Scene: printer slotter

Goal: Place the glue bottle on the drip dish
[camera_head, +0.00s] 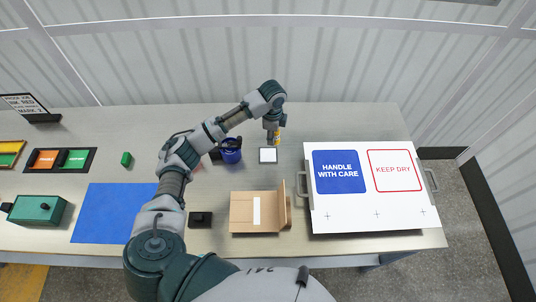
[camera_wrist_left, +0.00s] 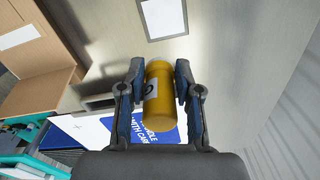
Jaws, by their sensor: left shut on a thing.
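The glue bottle, a yellow-orange cylinder with a grey label, sits between the fingers of my left gripper (camera_wrist_left: 160,80) in the left wrist view (camera_wrist_left: 157,98). My left gripper (camera_head: 273,134) is shut on it, and a little of the bottle (camera_head: 277,138) shows in the head view. The drip dish (camera_head: 268,155) is a small white square with a dark rim, just in front of the bottle on the table. It also shows at the top of the left wrist view (camera_wrist_left: 163,17), apart from the bottle. I cannot tell the bottle's height above the table. My right gripper is out of view.
An open cardboard box (camera_head: 243,212) stands in front of the dish. A large white board with handles (camera_head: 375,212) lies to the right. A blue cup (camera_head: 231,151) stands left of the dish, near my arm. Bare table (camera_head: 340,120) lies right of my gripper.

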